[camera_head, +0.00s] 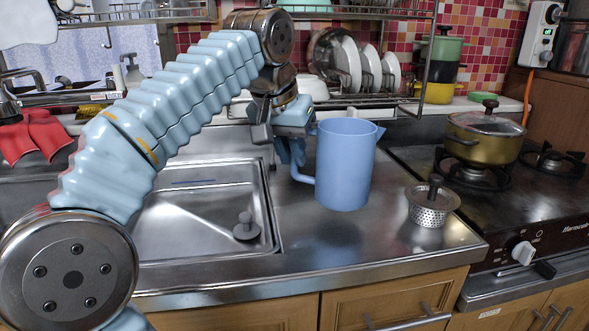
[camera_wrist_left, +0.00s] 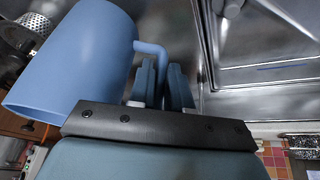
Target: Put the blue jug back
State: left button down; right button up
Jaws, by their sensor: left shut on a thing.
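The blue jug (camera_head: 346,165) is upright in the head view, over the steel counter between the sink and the stove. It also fills the upper left of the left wrist view (camera_wrist_left: 75,60). My left gripper (camera_head: 292,152) is shut on the jug's handle, on the left side of the jug. In the left wrist view its two fingers (camera_wrist_left: 160,84) stand close together at the handle. I cannot tell for sure whether the jug's base touches the counter. My right gripper does not show.
The sink (camera_head: 200,222) is to the left. A covered pot (camera_head: 484,137) sits on the stove. A rack with white plates (camera_head: 350,64) is behind. The counter front is clear.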

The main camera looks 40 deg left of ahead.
aim_at(294, 169)
pick_arm(q)
jog(key=shift+s+x, duration=0.2)
jog(key=shift+x, duration=0.75)
jog(key=shift+s+x, duration=0.2)
jog(key=shift+x, duration=0.75)
jog(key=shift+d+f, duration=0.15)
jog(key=shift+f, duration=0.1)
jog(key=shift+f, duration=0.15)
jog(key=c, duration=1.1)
grip_release()
jog(key=shift+o, duration=0.2)
jog(key=shift+r, duration=0.3)
jog(key=v, duration=1.2)
